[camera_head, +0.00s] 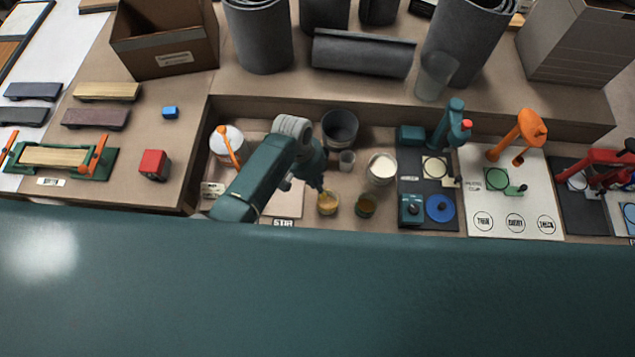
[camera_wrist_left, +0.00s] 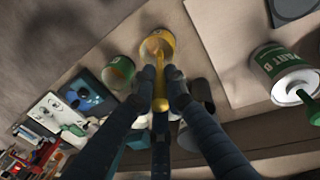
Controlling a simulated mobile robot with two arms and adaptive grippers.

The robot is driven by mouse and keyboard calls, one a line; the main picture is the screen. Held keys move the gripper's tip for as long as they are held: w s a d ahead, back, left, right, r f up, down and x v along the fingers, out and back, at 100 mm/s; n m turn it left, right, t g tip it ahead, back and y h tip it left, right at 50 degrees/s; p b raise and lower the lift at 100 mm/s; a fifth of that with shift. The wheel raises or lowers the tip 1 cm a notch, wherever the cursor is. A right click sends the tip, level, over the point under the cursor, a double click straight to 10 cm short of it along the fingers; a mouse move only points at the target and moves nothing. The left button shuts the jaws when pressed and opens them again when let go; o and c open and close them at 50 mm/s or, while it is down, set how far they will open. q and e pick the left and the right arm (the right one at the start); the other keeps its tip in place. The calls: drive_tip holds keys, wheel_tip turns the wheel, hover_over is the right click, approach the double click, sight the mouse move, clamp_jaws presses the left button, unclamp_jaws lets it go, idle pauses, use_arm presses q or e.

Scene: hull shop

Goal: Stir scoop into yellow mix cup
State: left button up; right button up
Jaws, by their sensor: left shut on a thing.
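The yellow mix cup (camera_head: 327,206) stands on the bench in the head view, directly below my left gripper (camera_head: 320,186). It shows in the left wrist view (camera_wrist_left: 158,38) with its open mouth just beyond my fingertips (camera_wrist_left: 163,82). My left gripper is shut on a slim yellow scoop (camera_wrist_left: 161,103). The scoop's far end points at the cup's mouth; I cannot tell how deep it reaches inside. A green cup with brownish contents (camera_head: 366,206) stands just right of the yellow cup. My right gripper is not in view.
A grey cup (camera_head: 347,161), a bowl of white powder (camera_head: 381,169) and a dark bin (camera_head: 340,128) stand behind the cups. A white can with an orange stick (camera_head: 226,145) stands left. A green-labelled can (camera_wrist_left: 283,72) shows in the wrist view. A dark panel (camera_head: 428,190) lies right.

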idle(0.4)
use_arm(q)
drive_tip(key=shift+r, duration=2.5)
